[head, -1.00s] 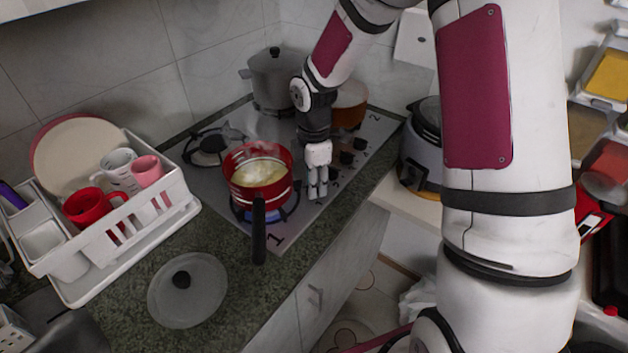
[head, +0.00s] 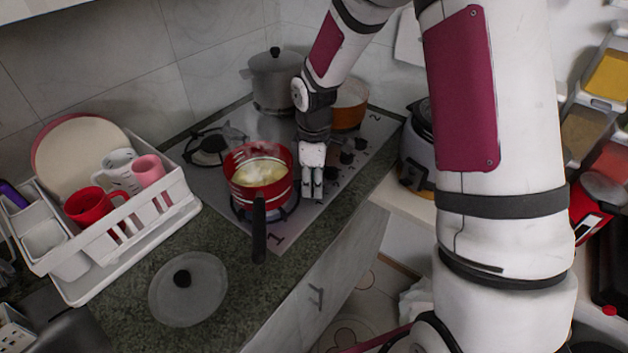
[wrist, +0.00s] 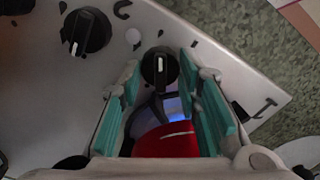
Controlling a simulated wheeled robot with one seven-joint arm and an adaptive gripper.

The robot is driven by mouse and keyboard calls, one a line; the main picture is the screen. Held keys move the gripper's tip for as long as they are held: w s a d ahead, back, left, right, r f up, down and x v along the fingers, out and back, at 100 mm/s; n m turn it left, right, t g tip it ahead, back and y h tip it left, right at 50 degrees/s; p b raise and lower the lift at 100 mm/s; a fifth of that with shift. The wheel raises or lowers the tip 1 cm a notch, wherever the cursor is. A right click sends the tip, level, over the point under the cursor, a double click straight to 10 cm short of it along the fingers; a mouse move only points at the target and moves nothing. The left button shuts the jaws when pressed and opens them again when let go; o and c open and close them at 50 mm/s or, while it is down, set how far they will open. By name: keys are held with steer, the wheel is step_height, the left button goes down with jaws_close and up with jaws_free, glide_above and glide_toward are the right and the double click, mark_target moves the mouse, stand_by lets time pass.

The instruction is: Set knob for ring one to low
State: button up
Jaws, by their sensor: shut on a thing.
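The stove (head: 290,228) has a row of black knobs along its right side. The ring one knob (wrist: 159,68), black with a white line, sits nearest the printed "1" in the wrist view; in the head view my gripper hides it. My gripper (head: 312,194) points down over it, beside the red pot. In the wrist view, my gripper's teal pads (wrist: 162,104) are on either side of the knob, and it is shut on it. The red pot (head: 262,190) stands on the front ring with pale food inside. A faint blue flame glows beneath it.
Another black knob (wrist: 86,32) is close by. The red pot's long black handle (head: 259,230) points toward the counter's front edge. A grey pot (head: 273,82) and an orange pot (head: 348,104) stand behind. A lid (head: 188,289) and dish rack (head: 120,245) are at left.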

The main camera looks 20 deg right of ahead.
steer(key=shift+s, duration=0.1)
steer(key=o, duration=1.2)
steer(key=shift+c, duration=0.2)
steer(key=shift+r, duration=0.1)
steer(key=shift+r, duration=0.3)
step_height(320, 180, up, 11)
steer(key=shift+r, duration=0.15)
